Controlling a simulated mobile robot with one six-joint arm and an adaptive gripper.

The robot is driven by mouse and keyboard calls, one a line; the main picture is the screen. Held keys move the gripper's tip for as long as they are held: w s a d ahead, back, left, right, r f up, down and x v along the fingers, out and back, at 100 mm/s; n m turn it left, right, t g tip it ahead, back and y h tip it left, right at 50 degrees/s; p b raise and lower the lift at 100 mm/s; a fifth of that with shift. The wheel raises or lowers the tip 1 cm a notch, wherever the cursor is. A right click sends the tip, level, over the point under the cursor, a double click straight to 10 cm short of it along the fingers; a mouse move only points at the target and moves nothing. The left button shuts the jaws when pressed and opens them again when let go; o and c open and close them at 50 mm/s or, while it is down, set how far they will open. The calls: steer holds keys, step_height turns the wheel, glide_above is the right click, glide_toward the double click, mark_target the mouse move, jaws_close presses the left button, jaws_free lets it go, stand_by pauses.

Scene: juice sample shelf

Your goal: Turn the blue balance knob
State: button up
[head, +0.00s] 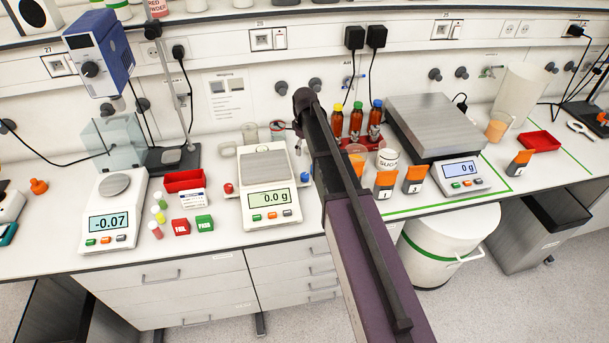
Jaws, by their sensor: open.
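The blue balance knob (304,177) is small and sits at the right side of the middle white balance (269,205), on a low mount beside it. A matching red knob (228,188) is at that balance's left side. The balance display reads 0.0 g and its square metal pan is empty. My arm reaches up from the bottom right, its link passing just right of the blue knob. The dark end of the visible arm is above the knob in the picture. I cannot make out my gripper's fingers, and nothing visible touches the knob.
Amber bottles (355,120) with coloured caps, a sugar tub (387,159) and orange-topped packs (415,180) stand to the right. A larger balance (462,175) is beyond them. Red and green boxes (204,224) and a red tray (184,181) are at left. The bench front edge is near.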

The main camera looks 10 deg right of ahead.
mark_target(305, 174)
steer(key=shift+f, duration=0.2)
step_height(305, 174, down, 13)
steer(key=b, duration=1.3)
steer(key=shift+f+b, duration=0.2)
steer(key=shift+b, duration=0.2)
jaws_close()
